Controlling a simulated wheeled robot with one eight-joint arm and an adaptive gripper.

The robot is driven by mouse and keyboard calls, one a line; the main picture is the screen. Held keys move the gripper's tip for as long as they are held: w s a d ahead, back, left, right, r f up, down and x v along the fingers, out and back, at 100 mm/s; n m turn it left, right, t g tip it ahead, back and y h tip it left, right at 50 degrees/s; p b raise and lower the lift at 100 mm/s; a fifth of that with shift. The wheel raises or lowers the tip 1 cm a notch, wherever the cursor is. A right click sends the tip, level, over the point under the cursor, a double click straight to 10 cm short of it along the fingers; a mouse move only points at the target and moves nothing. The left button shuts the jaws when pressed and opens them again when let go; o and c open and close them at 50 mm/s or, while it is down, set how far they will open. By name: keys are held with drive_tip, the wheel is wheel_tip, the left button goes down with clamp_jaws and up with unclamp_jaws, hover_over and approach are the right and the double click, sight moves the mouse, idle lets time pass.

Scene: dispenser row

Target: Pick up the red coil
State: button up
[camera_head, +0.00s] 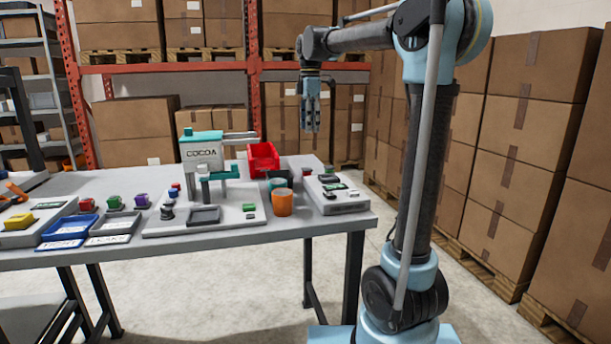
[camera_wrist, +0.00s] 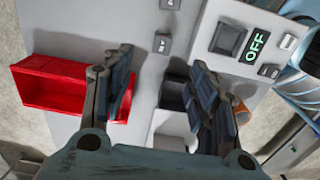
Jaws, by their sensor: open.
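I cannot tell for certain which thing is the red coil. In the head view several small red pieces show on the table: one (camera_head: 306,172) near the right end, one (camera_head: 175,187) by the cocoa dispenser, and one (camera_head: 87,205) at the left. They are too small to make out as a coil. In the wrist view I see no clear red coil. My gripper (camera_head: 311,118) hangs above the table's right part, pointing down. In the wrist view its fingers (camera_wrist: 160,95) are apart, with nothing between them.
An orange cup (camera_head: 282,203) stands at the front, beside a control box (camera_head: 338,198). Stacked boxes (camera_head: 537,110) line the right.

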hover_over(307, 168)
wheel_tip(307, 168, down, 11)
drive_tip(key=shift+r, duration=0.15)
drive_tip(key=shift+s+f, duration=0.15)
drive_tip(key=shift+f, duration=1.35)
drive_tip(key=shift+s+f, duration=0.1)
drive_tip(key=shift+f, duration=1.4)
drive_tip(key=c, duration=1.2)
